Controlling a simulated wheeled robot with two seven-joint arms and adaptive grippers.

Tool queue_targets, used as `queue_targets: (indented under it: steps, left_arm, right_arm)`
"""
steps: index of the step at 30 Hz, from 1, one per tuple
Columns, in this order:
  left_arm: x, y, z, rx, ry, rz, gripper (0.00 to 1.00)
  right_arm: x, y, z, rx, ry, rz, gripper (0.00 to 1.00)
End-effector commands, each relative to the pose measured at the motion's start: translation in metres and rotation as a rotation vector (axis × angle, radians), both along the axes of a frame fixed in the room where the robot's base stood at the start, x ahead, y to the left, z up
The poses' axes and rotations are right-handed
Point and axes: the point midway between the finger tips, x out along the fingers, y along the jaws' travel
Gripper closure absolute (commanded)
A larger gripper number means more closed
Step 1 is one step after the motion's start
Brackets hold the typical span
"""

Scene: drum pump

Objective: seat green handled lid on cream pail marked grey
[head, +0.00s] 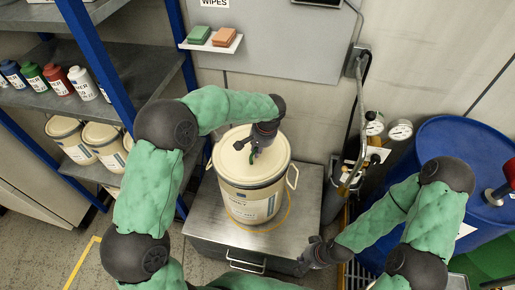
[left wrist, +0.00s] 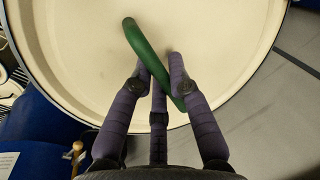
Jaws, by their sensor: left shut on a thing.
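The cream pail (head: 252,200) stands upright on a steel cabinet and carries a printed label too small to read surely. The cream lid (head: 236,155) covers its top; I cannot tell whether it is fully pressed down. The lid also fills the left wrist view (left wrist: 80,60). My left gripper (head: 256,150) is over the lid, shut on its green handle (left wrist: 147,48), which runs slantwise between the fingers. My right gripper (head: 314,256) is low at the cabinet's right front edge, apart from the pail; its fingers are too small to judge.
The steel cabinet top (head: 205,225) has free room left of the pail. A blue drum (head: 465,150) stands at the right. Gauges (head: 400,130) and a pump pipe are behind right. Shelves at left hold bottles and other cream pails (head: 70,140).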

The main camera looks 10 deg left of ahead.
Motion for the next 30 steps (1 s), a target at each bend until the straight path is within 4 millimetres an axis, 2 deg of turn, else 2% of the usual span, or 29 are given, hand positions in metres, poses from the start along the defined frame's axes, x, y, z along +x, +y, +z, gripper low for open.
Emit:
queue_targets:
  steps: [11, 30]
  left_arm:
    - [0.001, 0.0, -0.002, -0.001, -0.002, 0.001, 1.0]
    - [0.001, 0.0, 0.013, -0.001, -0.003, 0.0, 1.0]
  right_arm:
    - [0.0, 0.0, -0.002, 0.0, 0.0, 0.0, 1.0]
    - [0.0, 0.0, 0.009, 0.0, 0.0, 0.0, 1.0]
